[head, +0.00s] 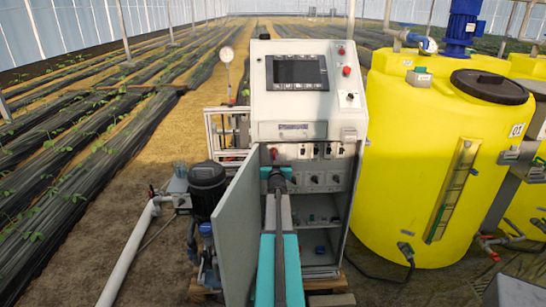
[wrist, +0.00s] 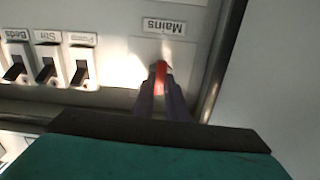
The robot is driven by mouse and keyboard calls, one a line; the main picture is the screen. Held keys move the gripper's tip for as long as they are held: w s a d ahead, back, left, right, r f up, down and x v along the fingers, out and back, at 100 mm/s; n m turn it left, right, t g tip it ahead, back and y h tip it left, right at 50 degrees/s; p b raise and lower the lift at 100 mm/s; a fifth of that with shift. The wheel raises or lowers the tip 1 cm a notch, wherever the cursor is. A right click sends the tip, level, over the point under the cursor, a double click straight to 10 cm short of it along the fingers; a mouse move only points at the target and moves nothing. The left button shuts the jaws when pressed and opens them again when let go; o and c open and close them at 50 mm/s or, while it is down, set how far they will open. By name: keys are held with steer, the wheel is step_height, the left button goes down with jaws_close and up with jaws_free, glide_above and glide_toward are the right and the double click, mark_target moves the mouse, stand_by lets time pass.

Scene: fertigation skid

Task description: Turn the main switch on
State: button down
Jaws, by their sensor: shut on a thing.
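The main switch has a red handle (wrist: 161,70) under an upside-down "Mains" label (wrist: 170,26) in the wrist view. My gripper (wrist: 160,90) is shut on this handle, with one dark finger on each side. The handle stands nearly upright in the picture; I cannot tell whether it is on or off. In the head view my gripper (head: 277,172) reaches into the open cabinet (head: 340,200) at the upper left of its panel, and my arm hides much of the handle there.
Several black toggle switches (wrist: 47,68) sit left of the handle in the wrist view. The open cabinet door (head: 237,235) stands close left of my arm. A yellow tank (head: 420,160) is at the right, and a pump (head: 207,185) stands left of the door.

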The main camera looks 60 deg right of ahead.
steer(key=shift+s+d+r+m+p, duration=0.1)
steer(key=shift+m+p, duration=0.55)
steer(key=shift+m, duration=1.5)
steer(key=shift+d+r+m+p, duration=0.1)
steer(key=shift+m+p, duration=0.55)
steer(key=shift+m, duration=1.5)
steer(key=c, duration=1.8)
jaws_free()
steer(key=shift+f, duration=0.1)
steer(key=shift+o, duration=0.2)
steer(key=shift+a, duration=0.1)
steer(key=shift+f, duration=0.1)
steer(key=shift+a, duration=0.1)
